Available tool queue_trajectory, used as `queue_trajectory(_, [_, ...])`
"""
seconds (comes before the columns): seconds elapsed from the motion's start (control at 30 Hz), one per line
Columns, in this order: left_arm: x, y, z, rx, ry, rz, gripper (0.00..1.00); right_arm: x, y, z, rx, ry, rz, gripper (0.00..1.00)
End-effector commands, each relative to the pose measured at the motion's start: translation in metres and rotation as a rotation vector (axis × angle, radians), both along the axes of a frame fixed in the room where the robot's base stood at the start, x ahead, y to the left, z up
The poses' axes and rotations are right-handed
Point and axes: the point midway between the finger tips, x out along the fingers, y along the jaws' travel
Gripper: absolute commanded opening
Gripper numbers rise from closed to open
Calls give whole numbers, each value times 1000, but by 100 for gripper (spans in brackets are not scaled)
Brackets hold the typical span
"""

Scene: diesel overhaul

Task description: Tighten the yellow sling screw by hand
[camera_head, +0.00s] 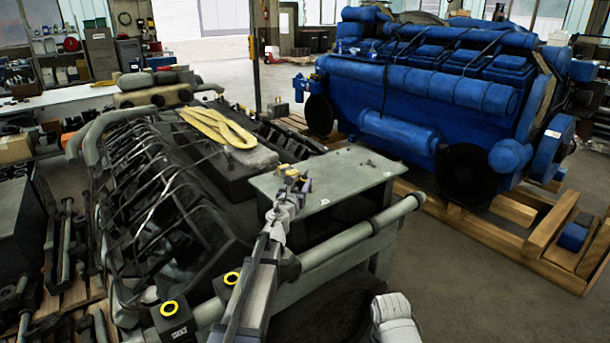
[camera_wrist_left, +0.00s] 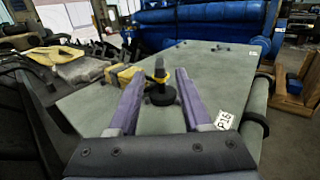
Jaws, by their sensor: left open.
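In the head view my left gripper (camera_head: 292,182) is over the near part of the plate (camera_head: 350,180), and the screw is too small and covered there to make out surely. My right gripper is out of view.
A yellow sling (camera_head: 217,127) lies on a dark grey block left of the plate. A black engine frame (camera_head: 150,190) fills the left. A blue engine (camera_head: 430,90) stands on a wooden cradle (camera_head: 500,250) behind and right. Two yellow-ringed black blocks (camera_head: 170,318) lie in front.

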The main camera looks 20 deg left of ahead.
Motion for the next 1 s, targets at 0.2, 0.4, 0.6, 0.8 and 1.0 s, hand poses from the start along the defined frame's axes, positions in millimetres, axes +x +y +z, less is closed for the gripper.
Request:
queue_trajectory(0.2, [39, 1, 0, -2, 0, 0, 49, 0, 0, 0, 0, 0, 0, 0])
queue_trajectory(0.4, [57, 1, 0, -2, 0, 2, 49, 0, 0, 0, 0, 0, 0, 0])
queue_trajectory(0.6, [57, 1, 0, -2, 0, 2, 49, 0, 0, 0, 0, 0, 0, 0])
queue_trajectory(0.8, [57, 1, 0, -2, 0, 2, 32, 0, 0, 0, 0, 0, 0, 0])
queue_trajectory(1.0, [57, 1, 0, -2, 0, 2, 9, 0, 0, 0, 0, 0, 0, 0])
